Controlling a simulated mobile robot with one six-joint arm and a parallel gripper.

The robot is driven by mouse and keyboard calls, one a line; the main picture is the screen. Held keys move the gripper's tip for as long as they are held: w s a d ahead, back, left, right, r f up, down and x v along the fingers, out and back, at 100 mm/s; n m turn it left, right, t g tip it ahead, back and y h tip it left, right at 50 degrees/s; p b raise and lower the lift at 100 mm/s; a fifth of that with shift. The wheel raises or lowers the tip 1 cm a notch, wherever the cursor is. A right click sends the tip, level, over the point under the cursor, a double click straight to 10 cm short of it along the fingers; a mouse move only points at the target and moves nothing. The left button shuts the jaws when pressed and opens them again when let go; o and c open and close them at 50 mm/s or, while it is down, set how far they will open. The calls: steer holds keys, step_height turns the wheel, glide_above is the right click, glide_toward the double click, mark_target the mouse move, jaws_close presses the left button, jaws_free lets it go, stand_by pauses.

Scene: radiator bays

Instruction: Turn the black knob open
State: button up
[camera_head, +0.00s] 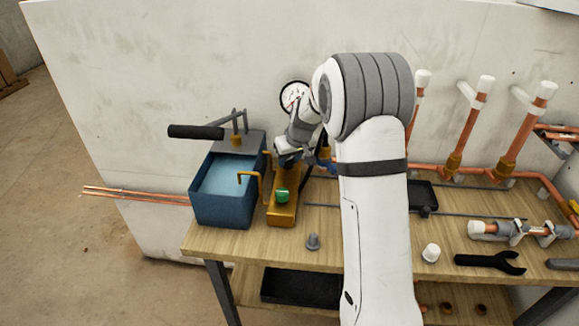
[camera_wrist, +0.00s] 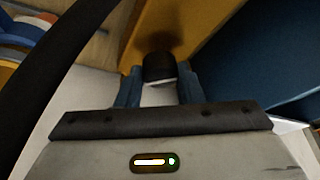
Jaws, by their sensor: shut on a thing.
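The black knob (camera_wrist: 160,67) shows in the wrist view, on the side of a yellow-orange block (camera_wrist: 190,28). My gripper (camera_wrist: 159,80) has its two blue-grey fingers on either side of the knob and is shut on it. In the head view my gripper (camera_head: 287,157) is at the far end of the yellow block (camera_head: 283,213), just right of the blue water tank. The black knob is hidden there behind the gripper. A green knob (camera_head: 282,196) sits on the near part of the block.
The blue tank (camera_head: 222,207) with a black-handled lever (camera_head: 196,132) stands close on the left. A pressure gauge (camera_head: 294,95) is behind my wrist. Copper pipes (camera_head: 470,130) stand at the right. A grey fitting (camera_head: 313,242), white cap (camera_head: 431,253) and black wrench (camera_head: 490,262) lie in front.

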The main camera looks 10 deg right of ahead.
steer(key=n+b, duration=0.2)
steer(key=n+g+y+b, duration=0.1)
steer(key=n+b, duration=0.1)
steer(key=shift+w+d+f+n+y+b, duration=0.1)
steer(key=shift+d+f+n+y+b, duration=0.1)
steer(key=shift+n+y+b, duration=0.1)
steer(key=n, duration=0.2)
steer(key=n+g+y+b, duration=0.1)
steer(key=n, duration=0.1)
steer(key=shift+w+r+n+g, duration=0.1)
steer(key=shift+r+n+g, duration=0.05)
steer(key=shift+n+g, duration=0.2)
steer(key=shift+n+b, duration=0.25)
steer(key=shift+b, duration=0.05)
steer(key=o, duration=1)
steer(key=shift+r, duration=0.15)
